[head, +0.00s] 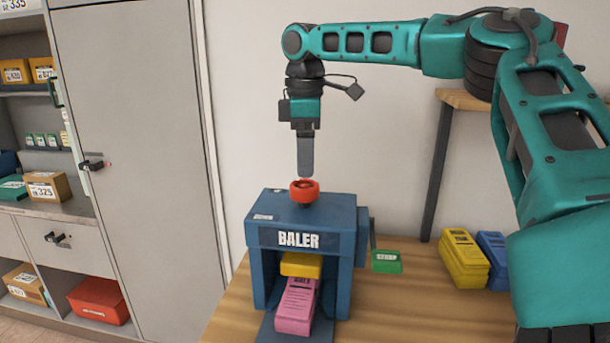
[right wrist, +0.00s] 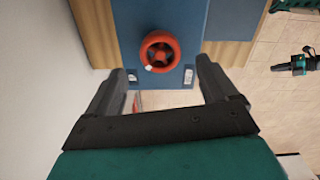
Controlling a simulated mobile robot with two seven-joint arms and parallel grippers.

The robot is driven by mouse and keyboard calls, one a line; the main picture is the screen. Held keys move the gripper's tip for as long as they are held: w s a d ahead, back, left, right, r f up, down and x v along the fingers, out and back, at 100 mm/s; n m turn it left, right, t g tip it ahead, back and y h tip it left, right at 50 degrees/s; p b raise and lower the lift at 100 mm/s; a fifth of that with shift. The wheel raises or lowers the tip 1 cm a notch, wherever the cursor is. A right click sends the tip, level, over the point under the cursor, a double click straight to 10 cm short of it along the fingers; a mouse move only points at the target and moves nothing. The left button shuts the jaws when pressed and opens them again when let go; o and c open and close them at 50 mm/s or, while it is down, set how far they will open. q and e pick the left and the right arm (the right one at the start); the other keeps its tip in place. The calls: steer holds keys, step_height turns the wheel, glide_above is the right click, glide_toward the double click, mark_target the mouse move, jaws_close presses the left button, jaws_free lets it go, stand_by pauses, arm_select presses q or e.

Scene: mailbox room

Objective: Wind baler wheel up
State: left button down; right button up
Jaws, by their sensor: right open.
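The blue baler (head: 300,212) stands on the wooden table, with a "BALER" label on its front. The red wheel (head: 304,191) sits on top of it, and its spokes show in the right wrist view (right wrist: 161,51). Inside the baler, a yellow block (head: 301,265) rests above a stack of pink slips (head: 296,306). My right gripper (head: 305,172) points down just above the wheel. In the right wrist view its two fingers (right wrist: 163,82) are wide apart with nothing between them, and the wheel lies beyond their tips. Whether a finger touches the wheel cannot be told.
A green block (head: 387,262) lies right of the baler, beside a dark upright lever or post. Yellow (head: 463,259) and blue (head: 494,258) stacks stand farther right. A grey cabinet (head: 140,150) and shelves with boxes are at left. The table's front right is clear.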

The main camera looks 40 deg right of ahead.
mark_target(305, 184)
step_height(305, 184, up, 7)
steer(key=shift+r, duration=0.15)
stand_by(0.7)
